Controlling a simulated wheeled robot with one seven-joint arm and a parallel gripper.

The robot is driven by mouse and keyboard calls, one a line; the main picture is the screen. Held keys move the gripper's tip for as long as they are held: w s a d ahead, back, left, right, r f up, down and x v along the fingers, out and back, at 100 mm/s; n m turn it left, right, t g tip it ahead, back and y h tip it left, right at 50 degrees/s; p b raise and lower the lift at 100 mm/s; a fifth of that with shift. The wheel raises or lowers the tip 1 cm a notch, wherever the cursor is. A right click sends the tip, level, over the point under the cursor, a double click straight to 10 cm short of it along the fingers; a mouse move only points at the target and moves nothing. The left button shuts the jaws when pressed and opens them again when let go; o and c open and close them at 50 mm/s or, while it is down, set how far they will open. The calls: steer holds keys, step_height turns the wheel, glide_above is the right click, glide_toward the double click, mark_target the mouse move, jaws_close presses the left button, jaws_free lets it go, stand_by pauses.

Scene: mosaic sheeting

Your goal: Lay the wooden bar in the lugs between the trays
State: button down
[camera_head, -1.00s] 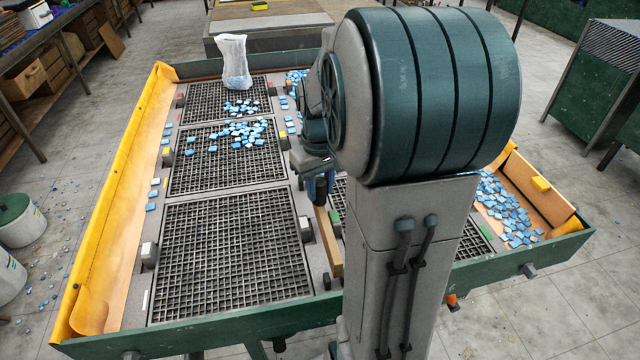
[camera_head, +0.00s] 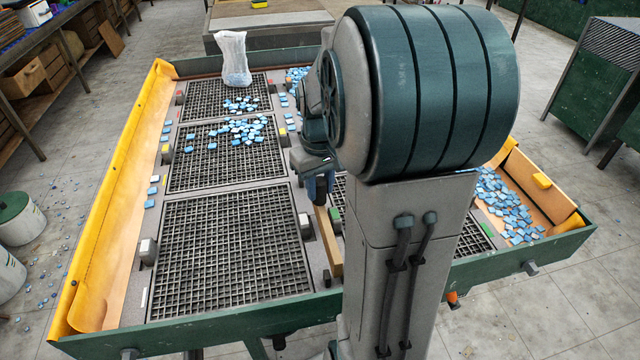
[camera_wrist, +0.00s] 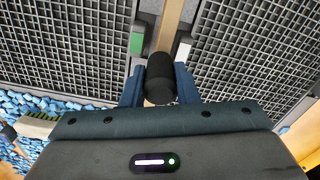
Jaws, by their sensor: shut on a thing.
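The wooden bar (camera_head: 328,240) lies lengthwise in the gap between the left front tray (camera_head: 230,255) and a tray to its right (camera_head: 475,240), mostly hidden behind my arm. My gripper (camera_wrist: 160,88) is shut on the bar at a black grip, with a blue finger on each side. In the wrist view the bar (camera_wrist: 174,25) runs up from the grip between two trays. A white lug (camera_wrist: 182,47) and a green-marked lug (camera_wrist: 137,42) stand beside it. In the head view a white lug (camera_head: 305,226) and a green one (camera_head: 335,217) flank it. I cannot tell whether the bar is fully seated.
Loose blue tiles lie on the far left trays (camera_head: 240,130) and in the right end (camera_head: 510,210). A clear bag (camera_head: 234,60) stands on the far tray. A yellow sheet (camera_head: 110,190) lines the left side. The green table rim (camera_head: 220,325) borders the front.

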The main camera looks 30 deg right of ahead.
mark_target(320, 197)
steer(key=shift+f+b, duration=1.4)
steer(key=shift+f, duration=0.55)
steer(key=c, duration=1)
jaws_free()
steer(key=shift+c, duration=0.2)
steer(key=shift+r, duration=0.15)
step_height(320, 197, up, 14)
steer(key=shift+f+p, duration=0.2)
steer(key=shift+p, duration=0.45)
steer(key=s+a+f+t+p, duration=0.2)
steer(key=s+a+f, duration=0.3)
steer(key=s+a, duration=0.6)
steer(key=shift+s+a+m+t+p, duration=0.3)
steer(key=shift+s+a+t+p, duration=0.1)
steer(key=shift+a+p, duration=0.15)
